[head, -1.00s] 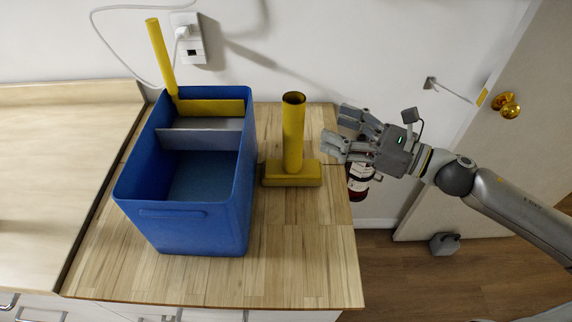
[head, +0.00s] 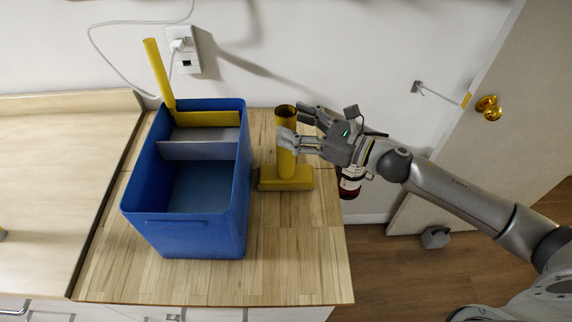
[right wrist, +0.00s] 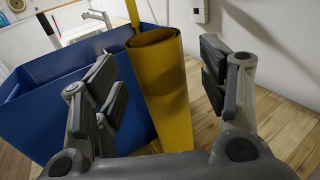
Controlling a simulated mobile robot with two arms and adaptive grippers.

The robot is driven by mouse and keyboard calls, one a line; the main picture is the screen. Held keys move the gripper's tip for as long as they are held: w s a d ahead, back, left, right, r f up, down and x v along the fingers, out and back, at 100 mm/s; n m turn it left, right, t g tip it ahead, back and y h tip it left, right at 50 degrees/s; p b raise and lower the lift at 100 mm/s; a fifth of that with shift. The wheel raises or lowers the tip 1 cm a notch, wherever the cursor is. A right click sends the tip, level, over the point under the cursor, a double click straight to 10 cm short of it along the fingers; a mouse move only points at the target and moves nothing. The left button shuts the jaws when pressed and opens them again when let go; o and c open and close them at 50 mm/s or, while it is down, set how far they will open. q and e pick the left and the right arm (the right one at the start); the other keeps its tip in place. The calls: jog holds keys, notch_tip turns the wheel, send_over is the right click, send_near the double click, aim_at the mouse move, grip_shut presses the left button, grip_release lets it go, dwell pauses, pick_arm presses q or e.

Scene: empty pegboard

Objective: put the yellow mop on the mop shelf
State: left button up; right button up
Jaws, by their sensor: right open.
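The yellow mop (head: 285,160) stands upright on the wooden counter, a thick hollow tube on a flat block base. My right gripper (head: 294,126) is open at the upper part of its tube. In the right wrist view the yellow tube (right wrist: 168,100) stands between the spread fingers (right wrist: 160,85), with no clear grip on it. A blue bin (head: 186,238) with a grey divider is left of the mop; I cannot tell whether it is the mop shelf. A second yellow piece (head: 158,72), a thin handle with a crossbar, leans in the bin's back compartment. My left gripper is out of view.
A wall outlet (head: 187,62) with a plugged white cable is behind the bin. A bottle (head: 351,181) shows below my right gripper, beside the counter edge. The wooden counter (head: 285,250) is clear in front of the mop. A door (head: 510,130) is at right.

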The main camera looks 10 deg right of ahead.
jog(key=shift+p+x, duration=0.35)
jog(key=shift+x, duration=0.95)
grip_shut()
